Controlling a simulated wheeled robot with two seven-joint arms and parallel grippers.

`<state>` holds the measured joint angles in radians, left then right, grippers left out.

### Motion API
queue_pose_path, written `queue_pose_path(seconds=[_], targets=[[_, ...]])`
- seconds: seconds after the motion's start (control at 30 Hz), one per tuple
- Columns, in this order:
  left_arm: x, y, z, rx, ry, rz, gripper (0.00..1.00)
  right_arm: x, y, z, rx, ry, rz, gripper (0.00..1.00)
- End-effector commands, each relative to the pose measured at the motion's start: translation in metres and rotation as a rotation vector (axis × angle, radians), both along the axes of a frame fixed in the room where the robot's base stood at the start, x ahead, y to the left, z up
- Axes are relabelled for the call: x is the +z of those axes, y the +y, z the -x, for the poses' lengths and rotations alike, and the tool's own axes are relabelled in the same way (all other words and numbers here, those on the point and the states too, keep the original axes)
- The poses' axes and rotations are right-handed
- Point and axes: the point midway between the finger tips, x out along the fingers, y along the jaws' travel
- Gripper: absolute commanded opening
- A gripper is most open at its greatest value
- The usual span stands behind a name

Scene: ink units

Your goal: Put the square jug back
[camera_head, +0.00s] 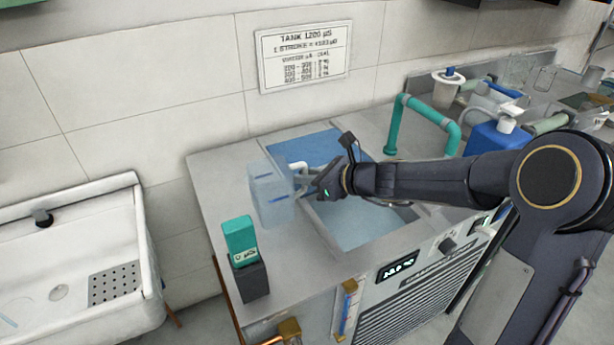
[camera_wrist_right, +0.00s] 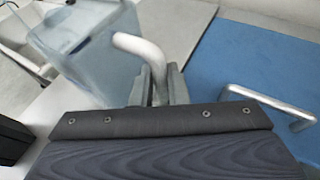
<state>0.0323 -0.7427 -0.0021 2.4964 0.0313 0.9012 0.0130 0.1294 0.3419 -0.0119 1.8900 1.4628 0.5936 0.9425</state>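The square jug (camera_head: 270,197) is a clear, pale blue box with a darker blue line on its side and a pale curved handle. It is roughly upright at the left edge of the tank opening; I cannot tell whether it touches the counter. My right gripper (camera_head: 313,184) reaches it from the right. In the right wrist view, the jug (camera_wrist_right: 85,50) is at upper left, and its handle passes between the fingers of my right gripper (camera_wrist_right: 158,88), which look closed on it. My left gripper is not in view.
The tank (camera_head: 355,228) has a blue lid (camera_head: 318,147) with a metal handle (camera_wrist_right: 270,100). A teal meter (camera_head: 240,241) stands in a dark holder at the counter's front left. A teal pipe (camera_head: 391,128), a blue container (camera_head: 490,138) and glassware are at right. A white sink (camera_head: 75,255) is left.

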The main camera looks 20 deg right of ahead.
Motion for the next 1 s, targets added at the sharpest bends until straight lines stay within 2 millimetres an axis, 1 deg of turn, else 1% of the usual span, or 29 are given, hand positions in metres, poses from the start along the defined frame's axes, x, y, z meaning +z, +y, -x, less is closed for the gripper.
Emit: queue_pose_path(seconds=[0.03, 0.13, 0.17, 0.4, 0.53, 0.67, 0.9, 1.0], targets=[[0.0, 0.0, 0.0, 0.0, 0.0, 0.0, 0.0, 0.0, 0.0, 0.0, 0.0, 0.0, 0.001, 0.2], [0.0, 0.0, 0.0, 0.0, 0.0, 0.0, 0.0, 0.0, 0.0, 0.0, 0.0, 0.0, 0.001, 0.33], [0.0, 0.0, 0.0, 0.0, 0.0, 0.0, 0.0, 0.0, 0.0, 0.0, 0.0, 0.001, 0.001, 0.35], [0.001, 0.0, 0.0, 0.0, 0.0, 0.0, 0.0, 0.0, 0.0, 0.0, 0.0, 0.001, 0.001, 0.35], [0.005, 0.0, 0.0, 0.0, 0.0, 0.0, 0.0, 0.006, -0.002, 0.002, -0.001, 0.0, 0.002, 0.35], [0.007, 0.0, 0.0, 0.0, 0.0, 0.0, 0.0, 0.014, -0.016, 0.015, -0.004, -0.002, 0.003, 0.35], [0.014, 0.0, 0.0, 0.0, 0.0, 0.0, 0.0, 0.033, -0.049, 0.052, -0.005, -0.003, 0.003, 0.35], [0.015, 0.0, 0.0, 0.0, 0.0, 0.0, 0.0, 0.039, -0.06, 0.065, -0.004, 0.0, 0.002, 0.35]])
